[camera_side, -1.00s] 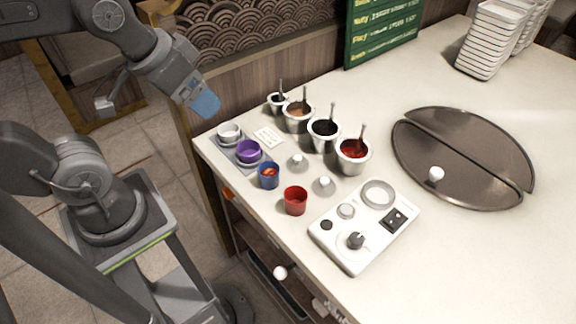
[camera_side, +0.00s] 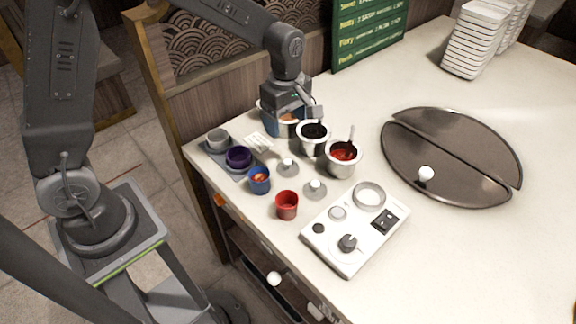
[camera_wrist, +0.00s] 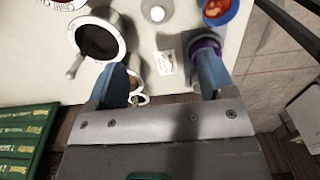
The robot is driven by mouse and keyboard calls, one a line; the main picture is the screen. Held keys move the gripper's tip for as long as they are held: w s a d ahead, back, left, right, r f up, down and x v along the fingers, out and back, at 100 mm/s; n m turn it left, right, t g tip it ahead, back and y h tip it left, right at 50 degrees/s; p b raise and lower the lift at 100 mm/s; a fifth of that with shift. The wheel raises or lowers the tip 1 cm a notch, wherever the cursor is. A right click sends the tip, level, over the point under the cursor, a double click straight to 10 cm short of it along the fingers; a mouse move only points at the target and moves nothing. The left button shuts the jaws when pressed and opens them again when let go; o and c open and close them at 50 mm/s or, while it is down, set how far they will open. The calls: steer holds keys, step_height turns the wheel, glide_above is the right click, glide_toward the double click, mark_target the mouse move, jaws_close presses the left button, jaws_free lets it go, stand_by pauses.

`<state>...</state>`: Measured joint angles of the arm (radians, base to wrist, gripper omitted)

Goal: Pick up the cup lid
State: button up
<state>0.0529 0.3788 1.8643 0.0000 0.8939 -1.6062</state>
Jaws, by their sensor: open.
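Two small grey lids with white knobs lie flat on the counter in the side view, one behind (camera_side: 288,168) and one in front (camera_side: 315,189). A lid with a white knob (camera_wrist: 154,11) shows at the top of the wrist view. My gripper (camera_side: 284,121) is above the back sauce pots, behind and apart from both lids. The gripper hides the rear pots in the side view.
Sauce pots with ladles, one red (camera_side: 342,158), stand behind. A white control panel (camera_side: 355,228) is at front right, beyond it a round dark lid (camera_side: 470,190).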

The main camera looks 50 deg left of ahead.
mark_target(288, 161)
steer(key=f, duration=1.4)
steer(key=shift+w, duration=0.25)
steer(key=c, duration=0.7)
steer(key=shift+o, duration=0.2)
steer(key=shift+r, duration=0.1)
